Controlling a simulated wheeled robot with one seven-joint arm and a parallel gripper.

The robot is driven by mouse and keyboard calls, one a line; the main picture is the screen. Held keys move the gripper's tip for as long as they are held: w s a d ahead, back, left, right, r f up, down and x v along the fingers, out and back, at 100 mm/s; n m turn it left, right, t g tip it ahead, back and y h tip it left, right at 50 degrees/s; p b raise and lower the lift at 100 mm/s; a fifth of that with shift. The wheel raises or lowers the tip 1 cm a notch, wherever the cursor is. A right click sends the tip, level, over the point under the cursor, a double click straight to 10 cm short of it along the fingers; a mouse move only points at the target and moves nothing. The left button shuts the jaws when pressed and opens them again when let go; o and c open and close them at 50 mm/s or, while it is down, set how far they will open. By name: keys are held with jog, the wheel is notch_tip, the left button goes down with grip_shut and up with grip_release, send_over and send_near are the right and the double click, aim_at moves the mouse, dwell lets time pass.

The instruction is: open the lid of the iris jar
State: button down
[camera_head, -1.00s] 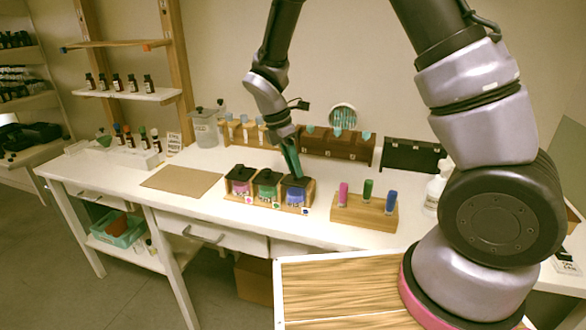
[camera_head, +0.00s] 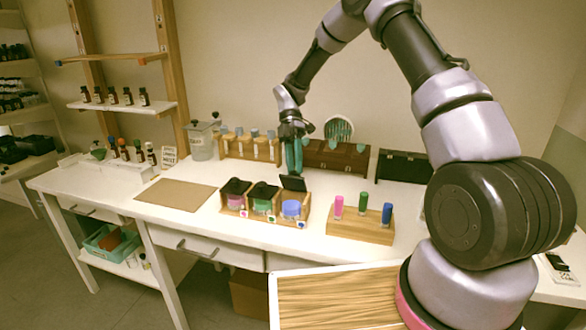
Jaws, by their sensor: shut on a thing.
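Three small jars stand in a row in a wooden holder (camera_head: 264,219) near the table's middle: pink (camera_head: 235,203), green (camera_head: 262,207) and blue-violet (camera_head: 291,208). Their labels are too small to read, so I cannot tell by name which is the iris jar. The pink and green jars have black lids on. The black lid (camera_head: 293,184) of the blue-violet jar is tilted up at the jar's back, leaving its top uncovered. My gripper (camera_head: 294,170), with teal fingers, is shut on this lid from above. Whether the lid is hinged to the jar is unclear.
A wooden block (camera_head: 358,230) with pink, green and blue vials stands to the right. Behind are a rack of vials (camera_head: 248,146), a brown wooden box (camera_head: 335,160) and a black case (camera_head: 403,166). A brown mat (camera_head: 175,194) lies clear to the left.

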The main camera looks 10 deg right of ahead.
jog(key=shift+w+d+f+g+y, duration=0.15)
jog(key=shift+w+g, duration=0.15)
jog(key=shift+g, duration=0.15)
jog(key=shift+w+d+f+g+y, duration=0.15)
jog(key=shift+w+g, duration=0.1)
jog(key=shift+g, duration=0.2)
jog(key=shift+a+r, duration=0.1)
jog(key=c, duration=0.5)
grip_release()
jog(key=v, duration=1.1)
